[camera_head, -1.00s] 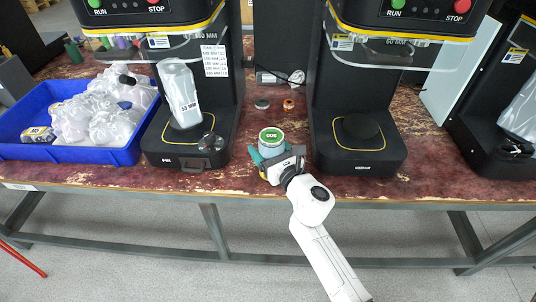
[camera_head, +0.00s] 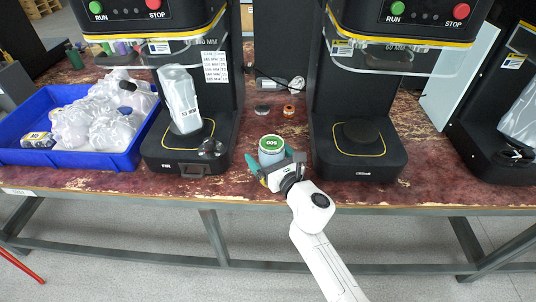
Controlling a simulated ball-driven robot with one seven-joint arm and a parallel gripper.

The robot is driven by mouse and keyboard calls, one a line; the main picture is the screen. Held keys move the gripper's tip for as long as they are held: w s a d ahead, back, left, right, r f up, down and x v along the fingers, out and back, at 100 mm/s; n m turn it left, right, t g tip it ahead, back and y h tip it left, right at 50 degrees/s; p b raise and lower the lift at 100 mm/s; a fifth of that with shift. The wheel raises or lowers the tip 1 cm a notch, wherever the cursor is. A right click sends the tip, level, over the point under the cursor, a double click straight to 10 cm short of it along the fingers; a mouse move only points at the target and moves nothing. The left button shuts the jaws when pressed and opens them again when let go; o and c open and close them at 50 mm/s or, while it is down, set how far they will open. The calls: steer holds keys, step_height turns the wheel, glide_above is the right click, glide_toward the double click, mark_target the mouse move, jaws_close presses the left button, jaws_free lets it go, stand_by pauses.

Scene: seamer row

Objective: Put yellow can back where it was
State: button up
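A pale blue-grey can (camera_head: 271,157) with a green lid marked 005 stands upright near the table's front edge, between two machines. My gripper (camera_head: 276,162) is at its front with fingers spread apart, one on each side of the can. The left finger looks teal, the right one dark. Whether a finger touches the can is hard to tell. No plainly yellow can shows; a small item with a yellow label (camera_head: 38,140) lies at the front left of the blue bin (camera_head: 105,160).
The left machine holds a tilted clear-wrapped item (camera_head: 181,98) tagged 33 MM on its base. The right machine's round plate (camera_head: 357,131) is empty inside a yellow outline. Table between machines is partly clear.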

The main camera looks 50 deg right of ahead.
steer(key=b+v, duration=0.2)
steer(key=v, duration=1)
steer(key=shift+b, duration=0.4)
